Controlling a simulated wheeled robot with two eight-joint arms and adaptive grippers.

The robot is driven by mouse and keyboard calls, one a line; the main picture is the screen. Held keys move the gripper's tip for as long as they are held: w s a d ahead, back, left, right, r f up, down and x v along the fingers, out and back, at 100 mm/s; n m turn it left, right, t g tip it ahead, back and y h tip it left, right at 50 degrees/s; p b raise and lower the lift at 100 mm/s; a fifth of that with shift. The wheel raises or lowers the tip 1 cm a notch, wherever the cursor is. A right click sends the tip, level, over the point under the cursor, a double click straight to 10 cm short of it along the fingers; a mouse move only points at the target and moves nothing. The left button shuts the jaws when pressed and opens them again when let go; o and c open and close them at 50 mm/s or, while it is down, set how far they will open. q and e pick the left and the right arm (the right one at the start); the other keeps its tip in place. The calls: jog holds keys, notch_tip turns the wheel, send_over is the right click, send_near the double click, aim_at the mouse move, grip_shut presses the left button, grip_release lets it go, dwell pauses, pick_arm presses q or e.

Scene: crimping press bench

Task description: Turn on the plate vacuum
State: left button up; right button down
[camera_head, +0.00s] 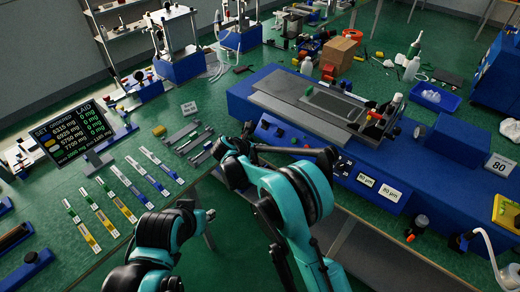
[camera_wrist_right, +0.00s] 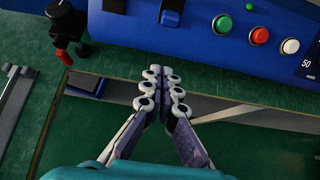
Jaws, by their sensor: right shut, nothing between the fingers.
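The blue coating machine (camera_head: 300,150) has a front panel with controls. In the right wrist view, the panel (camera_wrist_right: 130,28) carries a blue-and-black rocker switch (camera_wrist_right: 171,12), a white-rimmed green button (camera_wrist_right: 223,23) and a red button (camera_wrist_right: 260,36). A black knob with a red tip (camera_wrist_right: 62,22) is at the left. None shows a readable vacuum label. My right gripper (camera_wrist_right: 161,74) is shut and empty, below the rocker switch and apart from it. In the head view, my right arm hides part of the panel's left end.
The flat plate (camera_head: 330,105) lies on top of the machine. A green bench (camera_head: 140,225) at left holds a display screen (camera_head: 72,130) and several strips. Bottles, a cardboard box (camera_head: 340,50) and a blue tray (camera_head: 432,97) stand behind.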

aim_at(276, 140)
jog(key=w+d+b, duration=0.1)
jog(key=w, duration=0.1)
jog(key=w+d, duration=0.2)
jog(key=shift+r+b, duration=0.15)
jog(key=shift+b, duration=0.2)
jog(key=shift+w+r, duration=0.1)
jog(key=shift+r, duration=0.1)
jog(key=shift+r, duration=0.1)
